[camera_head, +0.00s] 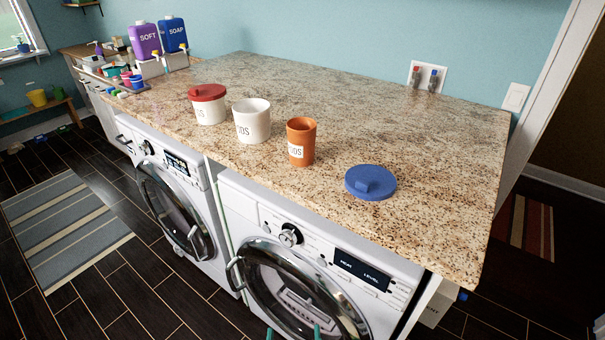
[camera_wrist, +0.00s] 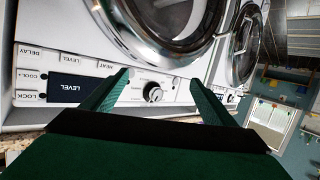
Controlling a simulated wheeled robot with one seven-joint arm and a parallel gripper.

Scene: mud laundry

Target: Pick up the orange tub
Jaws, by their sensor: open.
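The orange tub (camera_head: 301,143) stands upright and without a lid on the granite counter, near its front edge. It has a white label with partly hidden lettering. A white tub (camera_head: 252,121) without a lid stands to its left, and a blue lid (camera_head: 370,183) lies flat to its right. My gripper's green fingertips (camera_head: 305,331) show at the bottom of the head view, in front of the right washer and below the counter. In the wrist view my gripper (camera_wrist: 158,90) is open and empty, facing the washer's control panel. The orange tub is not visible there.
A white tub with a red lid (camera_head: 208,104) stands further left. Purple (camera_head: 145,40) and blue (camera_head: 173,33) bottles stand at the back left. The granite counter (camera_head: 430,130) is clear behind and right of the tubs. Two front-loading machines (camera_head: 290,285) stand beneath it.

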